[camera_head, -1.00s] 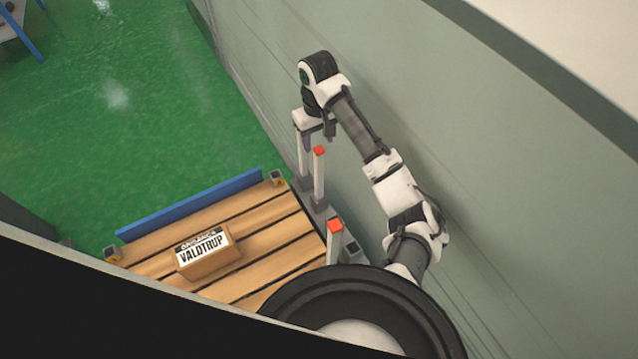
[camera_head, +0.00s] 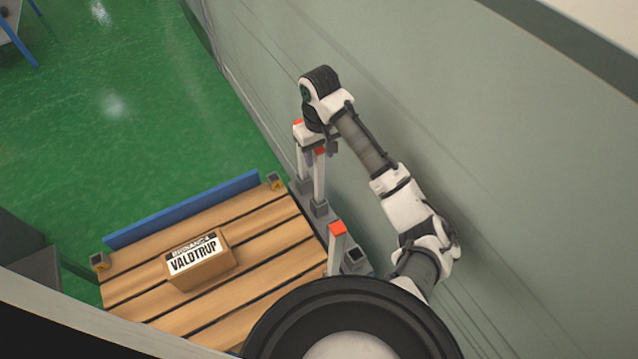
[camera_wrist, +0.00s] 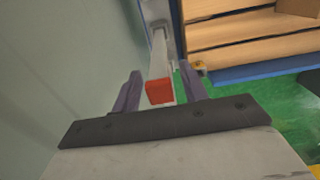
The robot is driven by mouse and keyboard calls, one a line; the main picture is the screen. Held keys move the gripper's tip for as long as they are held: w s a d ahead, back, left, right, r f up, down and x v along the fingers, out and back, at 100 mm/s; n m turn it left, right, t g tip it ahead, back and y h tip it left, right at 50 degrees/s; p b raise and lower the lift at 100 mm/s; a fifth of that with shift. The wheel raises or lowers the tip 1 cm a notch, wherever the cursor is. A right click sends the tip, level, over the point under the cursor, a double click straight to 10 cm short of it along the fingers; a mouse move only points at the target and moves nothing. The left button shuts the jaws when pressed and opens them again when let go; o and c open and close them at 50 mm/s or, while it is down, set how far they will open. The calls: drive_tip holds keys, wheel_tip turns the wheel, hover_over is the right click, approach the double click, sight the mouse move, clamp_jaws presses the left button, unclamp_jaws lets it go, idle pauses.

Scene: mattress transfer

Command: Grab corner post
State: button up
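Several upright white corner posts with red tops stand in grey sockets along the right side of the pallet. In the head view they are the far post (camera_head: 299,155), the middle post (camera_head: 319,182) and the near post (camera_head: 336,252). My gripper (camera_head: 322,149) is at the top of the middle post, partly covering the far one. In the wrist view, a red-topped post (camera_wrist: 160,92) stands between the two dark fingers of my gripper (camera_wrist: 158,75), with a gap on each side. The gripper is open. I cannot tell how deep the post sits between the fingers.
The wooden slatted pallet (camera_head: 250,255) carries a cardboard box (camera_head: 200,260) labelled VALDTRUP. A blue board (camera_head: 185,209) runs along its far edge. A grey-green wall (camera_head: 480,150) stands close on the right. Green floor (camera_head: 120,140) is open at left.

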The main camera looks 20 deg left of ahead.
clamp_jaws()
idle(0.3)
